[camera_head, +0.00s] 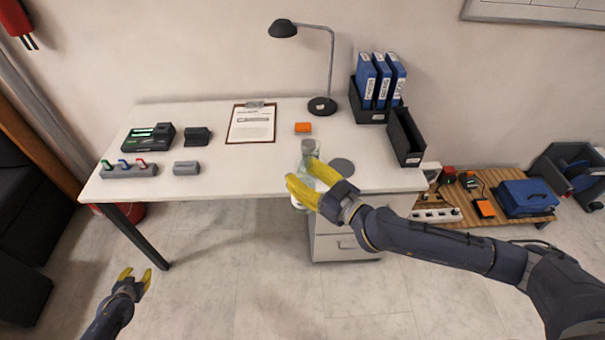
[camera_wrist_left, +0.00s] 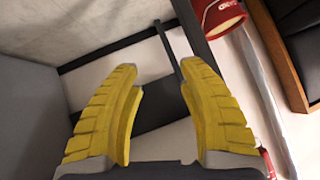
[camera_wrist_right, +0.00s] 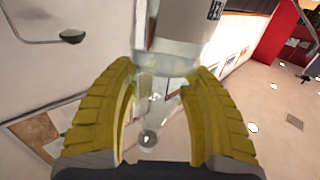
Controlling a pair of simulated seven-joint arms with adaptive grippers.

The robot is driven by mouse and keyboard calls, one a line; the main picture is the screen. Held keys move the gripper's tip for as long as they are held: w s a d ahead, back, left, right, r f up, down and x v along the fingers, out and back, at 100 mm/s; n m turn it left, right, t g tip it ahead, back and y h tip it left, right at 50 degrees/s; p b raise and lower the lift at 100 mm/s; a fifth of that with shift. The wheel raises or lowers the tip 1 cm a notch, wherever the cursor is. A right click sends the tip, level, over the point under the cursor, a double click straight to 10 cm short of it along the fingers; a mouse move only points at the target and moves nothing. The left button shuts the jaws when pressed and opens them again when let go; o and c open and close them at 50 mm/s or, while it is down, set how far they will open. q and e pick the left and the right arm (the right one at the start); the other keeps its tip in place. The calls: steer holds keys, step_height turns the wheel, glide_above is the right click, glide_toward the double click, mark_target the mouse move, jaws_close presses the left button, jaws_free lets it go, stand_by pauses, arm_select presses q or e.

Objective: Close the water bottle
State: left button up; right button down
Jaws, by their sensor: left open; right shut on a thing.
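My right gripper (camera_head: 300,175) is shut on a clear bottle (camera_head: 310,160) at the front edge of the desk. A grey cylindrical part (camera_head: 308,145) shows at its far end, and a white bit (camera_head: 297,203) shows below the fingers. I cannot tell whether the bottle is open or closed. My left gripper (camera_head: 134,276) is open and empty, low over the floor; its spread fingers also show in the left wrist view (camera_wrist_left: 165,95).
A dark grey disc (camera_head: 341,166) lies right of the bottle. The front middle of the desk is clear.

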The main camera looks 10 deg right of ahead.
arm_select(q)
steer(key=s+d+f+m+g+h, duration=0.1)
steer(key=s+d+f+g, duration=0.1)
steer(key=s+d+f, duration=0.8)
steer(key=s+d+f+g+h, duration=0.1)
steer(key=s+d+f+g, duration=0.2)
steer(key=s+d+f, duration=0.7)
steer(key=s+d+f+g, duration=0.1)
steer(key=s+d, duration=0.3)
steer(key=s, duration=0.5)
steer(key=s+d+g, duration=0.1)
steer(key=s+d, duration=0.3)
steer(key=s, duration=0.5)
steer(key=s+d+f+m+g, duration=0.1)
steer(key=s+d, duration=0.3)
steer(key=s, duration=0.5)
steer(key=shift+f+g+h, duration=0.3)
